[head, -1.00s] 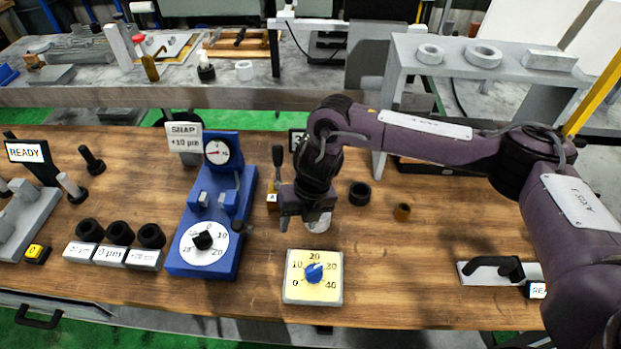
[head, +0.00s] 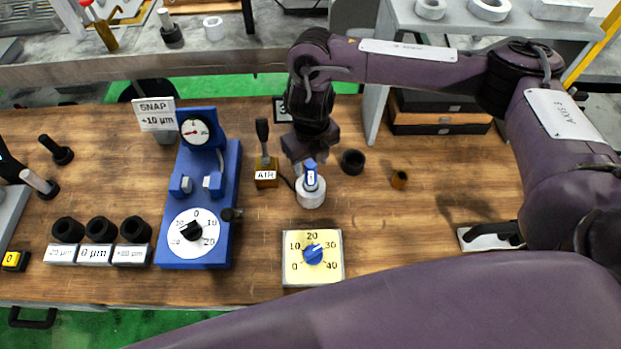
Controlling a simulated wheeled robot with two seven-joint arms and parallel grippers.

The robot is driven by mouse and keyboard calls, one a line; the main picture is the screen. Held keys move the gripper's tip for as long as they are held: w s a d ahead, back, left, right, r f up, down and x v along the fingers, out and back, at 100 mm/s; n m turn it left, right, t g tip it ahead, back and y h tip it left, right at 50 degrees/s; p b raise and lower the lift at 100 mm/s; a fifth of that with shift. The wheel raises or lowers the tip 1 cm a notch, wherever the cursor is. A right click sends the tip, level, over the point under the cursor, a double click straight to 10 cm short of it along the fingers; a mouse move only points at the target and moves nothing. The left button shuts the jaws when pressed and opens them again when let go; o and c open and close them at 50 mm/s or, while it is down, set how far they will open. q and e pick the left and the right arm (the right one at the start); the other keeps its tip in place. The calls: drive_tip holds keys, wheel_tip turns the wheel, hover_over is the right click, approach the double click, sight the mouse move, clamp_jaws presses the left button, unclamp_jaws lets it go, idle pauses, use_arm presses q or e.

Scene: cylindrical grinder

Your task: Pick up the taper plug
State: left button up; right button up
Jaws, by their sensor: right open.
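I cannot tell for certain which piece is the taper plug. Two flanged pegs at the left look like plugs: a black one (head: 56,150) and a steel-grey one with a black end (head: 39,183). My right gripper (head: 309,165) is open and comes down in the middle of the bench. It is just behind a white round piece with a blue top (head: 311,192), partly overlapping it in the picture. I see nothing held between its fingers. My left gripper is out of view.
A blue gauge stand (head: 199,250), an AIR lever box (head: 266,177) and a yellow dial box (head: 313,258) surround the right gripper. Black ring (head: 352,162) and brass bush (head: 399,179) lie right. A purple link of mine covers the lower right. Bench between dial box and handled plate is clear.

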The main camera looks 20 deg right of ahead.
sight(310, 172)
drive_tip(key=shift+f, duration=2.15)
clamp_jaws()
